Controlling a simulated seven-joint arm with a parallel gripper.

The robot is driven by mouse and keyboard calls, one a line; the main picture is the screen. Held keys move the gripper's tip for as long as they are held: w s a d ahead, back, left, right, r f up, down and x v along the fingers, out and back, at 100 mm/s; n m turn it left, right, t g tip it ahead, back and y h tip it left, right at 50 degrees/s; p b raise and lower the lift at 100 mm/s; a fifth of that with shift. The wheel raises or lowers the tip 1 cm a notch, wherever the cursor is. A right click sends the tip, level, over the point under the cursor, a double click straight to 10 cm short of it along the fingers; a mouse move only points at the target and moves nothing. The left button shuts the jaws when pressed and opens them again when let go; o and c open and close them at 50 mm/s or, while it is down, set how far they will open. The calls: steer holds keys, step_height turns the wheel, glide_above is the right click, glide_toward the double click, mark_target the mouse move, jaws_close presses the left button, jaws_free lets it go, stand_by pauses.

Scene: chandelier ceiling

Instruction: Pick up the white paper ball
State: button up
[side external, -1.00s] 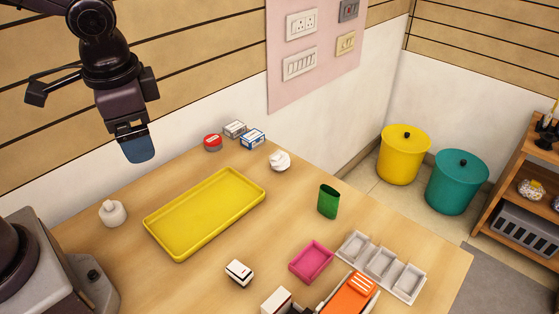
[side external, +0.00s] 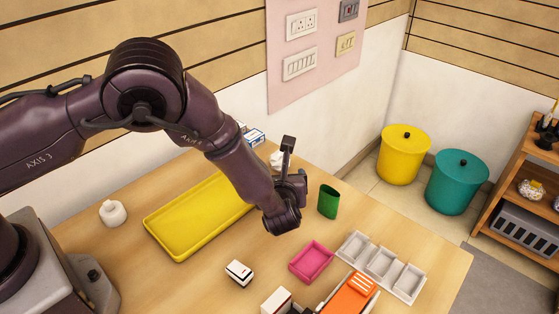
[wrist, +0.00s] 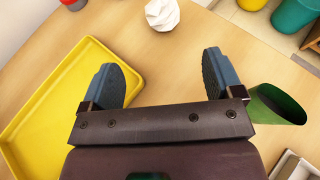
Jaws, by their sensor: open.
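The white paper ball (wrist: 162,14) is crumpled and rests on the wooden table. In the wrist view it lies at the top middle, beyond my fingertips and roughly centred between them. In the side view the ball (side external: 276,159) shows only partly, because my arm hides the rest. My gripper (wrist: 161,77) is open and empty, with its two blue fingers wide apart and not touching the ball.
The yellow tray (wrist: 22,112) lies left of my gripper, and the green cup (wrist: 276,104) stands close on its right. A pink tray (side external: 311,262) and a grey three-part tray (side external: 381,267) sit nearer the front right. Bare table surrounds the ball.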

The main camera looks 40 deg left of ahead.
mark_target(280, 165)
steer(key=shift+w+m, duration=0.3)
steer(key=shift+w, duration=0.05)
steer(key=x, duration=0.7)
steer(key=shift+f+x, duration=0.1)
steer(key=shift+x, duration=1.25)
steer(key=shift+f+x, duration=0.15)
steer(key=shift+x, duration=1.25)
steer(key=shift+d, duration=0.1)
steer(key=c, duration=1)
